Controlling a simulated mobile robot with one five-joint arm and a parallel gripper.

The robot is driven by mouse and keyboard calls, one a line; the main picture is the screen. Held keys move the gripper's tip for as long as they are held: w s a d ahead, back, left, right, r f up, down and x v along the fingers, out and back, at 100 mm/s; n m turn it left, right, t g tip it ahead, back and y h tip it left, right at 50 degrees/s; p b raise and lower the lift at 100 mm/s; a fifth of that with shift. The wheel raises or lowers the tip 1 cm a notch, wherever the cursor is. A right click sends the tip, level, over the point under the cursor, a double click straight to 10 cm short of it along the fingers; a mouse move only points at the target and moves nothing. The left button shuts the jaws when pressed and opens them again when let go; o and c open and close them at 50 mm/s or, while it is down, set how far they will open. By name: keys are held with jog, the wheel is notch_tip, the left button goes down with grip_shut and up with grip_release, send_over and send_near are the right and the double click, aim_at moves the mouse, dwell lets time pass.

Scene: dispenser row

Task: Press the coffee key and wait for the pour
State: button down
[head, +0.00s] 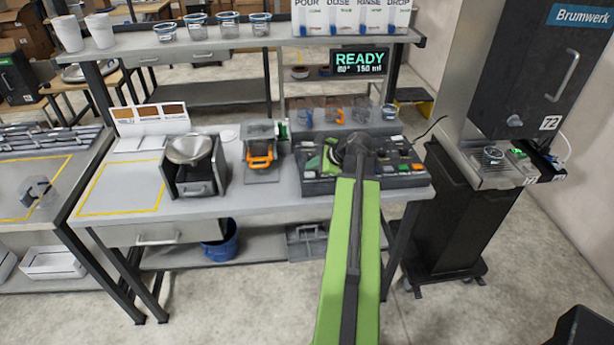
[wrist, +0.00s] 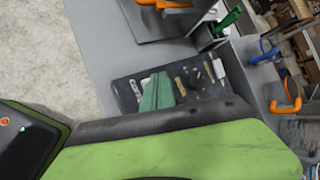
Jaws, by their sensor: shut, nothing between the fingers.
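My green arm reaches over the workbench, and my gripper (head: 331,157) is at the left part of a dark key panel (head: 400,181). The gripper is shut and empty; its green fingers also show in the wrist view (wrist: 157,92) over the panel (wrist: 128,97). The panel carries several small coloured keys. I cannot read their labels, and my arm hides part of them, so I cannot tell which is the coffee key or whether the fingers touch one. A display (head: 359,62) reads READY and 150 ml.
Left of the panel are an orange-handled holder (head: 261,158) and a metal bowl (head: 188,149) in a dark stand. A shelf (head: 230,41) with cups runs above the back. The yellow-outlined area (head: 122,190) is clear. A blue bucket (head: 221,242) is below.

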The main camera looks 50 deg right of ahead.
aim_at(312, 175)
jog(key=shift+f+b, duration=0.35)
jog(key=shift+f, duration=0.1)
jog(key=shift+f+b, duration=0.45)
dwell(0.4)
dwell(0.4)
jog(key=shift+r+p, duration=0.9)
notch_tip(312, 175, up, 5)
jog(key=p, duration=0.5)
jog(key=shift+r, duration=0.1)
